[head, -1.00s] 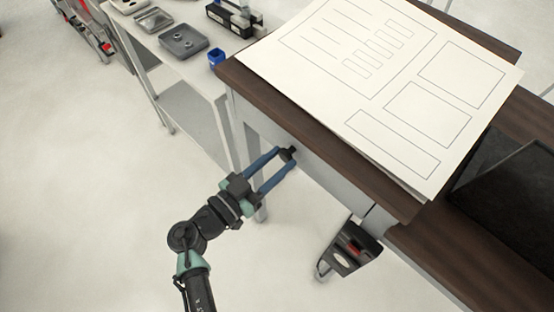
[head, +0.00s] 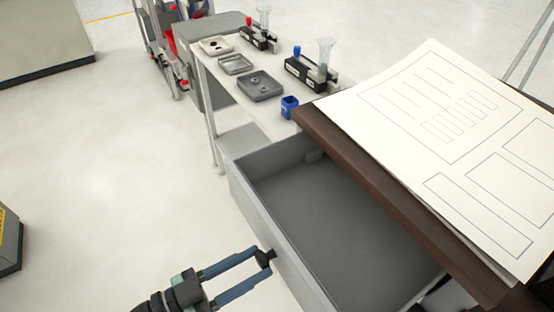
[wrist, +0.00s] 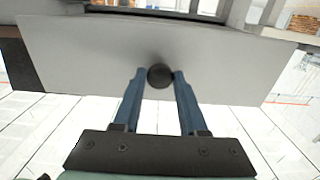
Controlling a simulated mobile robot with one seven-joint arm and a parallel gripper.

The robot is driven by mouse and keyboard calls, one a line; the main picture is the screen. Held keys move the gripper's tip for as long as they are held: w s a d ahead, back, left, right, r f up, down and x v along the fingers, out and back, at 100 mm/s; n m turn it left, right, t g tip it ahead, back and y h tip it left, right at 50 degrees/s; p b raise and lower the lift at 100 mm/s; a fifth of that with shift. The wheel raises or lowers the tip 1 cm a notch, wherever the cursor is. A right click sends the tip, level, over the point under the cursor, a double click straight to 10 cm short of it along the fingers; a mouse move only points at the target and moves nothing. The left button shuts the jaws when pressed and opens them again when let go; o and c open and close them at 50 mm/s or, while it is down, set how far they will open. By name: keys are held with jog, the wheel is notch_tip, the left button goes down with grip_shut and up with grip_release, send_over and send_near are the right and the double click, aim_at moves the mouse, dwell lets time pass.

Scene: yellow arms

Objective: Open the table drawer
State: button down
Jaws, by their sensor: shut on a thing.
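The table drawer (head: 262,222) is pulled well out from under the dark wooden tabletop (head: 350,165), and its grey inside shows empty in the head view. A small round black knob (head: 265,257) sits on the drawer's front face. My gripper (head: 262,262) is shut on the knob, with one blue finger on each side of it. The wrist view shows the knob (wrist: 160,76) between the fingertips, against the plain grey drawer front (wrist: 225,60).
A large printed sheet (head: 440,140) lies on the tabletop. A side table behind holds grey trays (head: 260,86), a blue cup (head: 290,107) and black racks (head: 312,72). The floor (head: 110,170) left of the drawer is clear.

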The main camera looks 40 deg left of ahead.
jog(key=b+v, duration=0.1)
jog(key=v, duration=0.4)
jog(key=shift+s, duration=0.2)
jog(key=shift+c, duration=2.4)
grip_release()
jog(key=b+v, duration=0.1)
jog(key=v, duration=0.6)
jog(key=shift+s, duration=0.25)
jog(key=shift+a, duration=0.1)
